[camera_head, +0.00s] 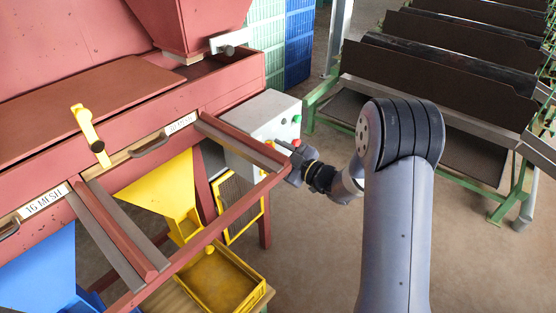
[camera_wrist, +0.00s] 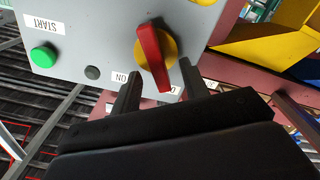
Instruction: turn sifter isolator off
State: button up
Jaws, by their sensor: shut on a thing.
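The sifter isolator is a red handle (camera_wrist: 152,50) on a yellow round plate (camera_wrist: 172,50), on the front of a grey control box (camera_wrist: 90,22). In the wrist view the handle slants, its lower end between an ON label (camera_wrist: 126,77) and a second label mostly hidden by my right finger. My gripper (camera_wrist: 161,70) is shut on the handle, one finger on each side. In the head view my gripper (camera_head: 294,166) is at the front of the control box (camera_head: 262,118), where the handle is mostly hidden.
A green START button (camera_wrist: 43,56) and a small dark button (camera_wrist: 92,73) sit beside the isolator. A red frame rail (camera_head: 225,225) runs close by my gripper. A yellow chute (camera_head: 170,195) is to the left; a green-legged conveyor (camera_head: 450,130) stands behind my arm.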

jog(key=n+b, duration=0.1)
jog(key=b, duration=0.1)
jog(key=n+b, duration=0.1)
jog(key=b, duration=0.1)
jog(key=shift+s+a+f+n, duration=0.1)
jog(key=shift+s+f+n, duration=0.05)
jog(key=shift+f+n, duration=0.15)
jog(key=shift+r, duration=0.1)
jog(key=o, duration=0.9)
jog(key=b+v, duration=0.1)
jog(key=v, duration=0.9)
jog(key=shift+s+d+b, duration=0.25)
jog(key=shift+d+b, duration=0.05)
jog(key=shift+b, duration=0.05)
